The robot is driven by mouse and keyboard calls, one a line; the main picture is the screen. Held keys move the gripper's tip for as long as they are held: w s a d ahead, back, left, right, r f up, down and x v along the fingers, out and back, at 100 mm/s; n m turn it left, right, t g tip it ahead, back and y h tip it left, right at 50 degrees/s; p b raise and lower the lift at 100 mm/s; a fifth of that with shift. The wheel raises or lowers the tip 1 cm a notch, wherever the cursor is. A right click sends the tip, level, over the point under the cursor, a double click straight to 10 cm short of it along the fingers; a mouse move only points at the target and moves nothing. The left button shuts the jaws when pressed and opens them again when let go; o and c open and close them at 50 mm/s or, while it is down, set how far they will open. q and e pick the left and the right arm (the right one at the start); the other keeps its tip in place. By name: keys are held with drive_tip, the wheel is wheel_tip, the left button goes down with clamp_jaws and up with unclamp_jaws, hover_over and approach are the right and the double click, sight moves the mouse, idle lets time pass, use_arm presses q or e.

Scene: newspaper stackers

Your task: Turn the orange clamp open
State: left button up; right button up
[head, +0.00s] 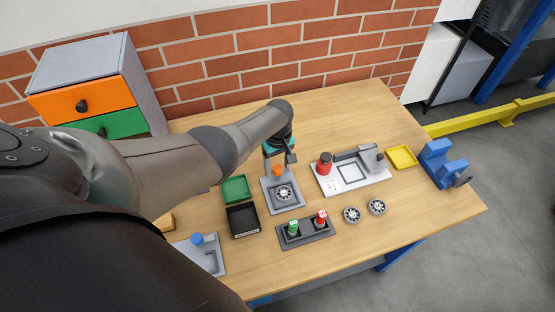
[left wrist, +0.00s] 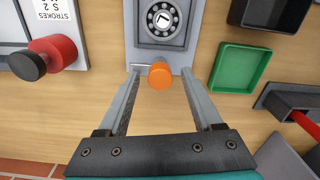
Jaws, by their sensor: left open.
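The orange clamp (head: 277,171) is a small rounded knob at the back end of a grey fixture plate (head: 272,201). The plate carries a round metal bearing (head: 284,193). In the left wrist view the orange clamp (left wrist: 160,76) sits between the two finger ends of my left gripper (left wrist: 160,84), with a gap on each side. The left gripper (head: 279,161) is open, pointing down over the clamp in the head view, and hides part of the area behind it. My right gripper does not show.
A green tray (head: 237,189) and a black box (head: 243,220) lie left of the fixture. A white-plated device with a red knob (head: 325,164) stands to its right. In front are a dark holder (head: 305,233) and two loose bearings (head: 352,215). The table's right front is clear.

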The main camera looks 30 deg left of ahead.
sight(278, 168)
use_arm(q)
drive_tip(key=shift+r+p, duration=0.7)
drive_tip(key=shift+r, duration=1.75)
wheel_tip(278, 168, up, 10)
drive_tip(key=shift+r, duration=0.2)
drive_tip(key=shift+d, duration=0.1)
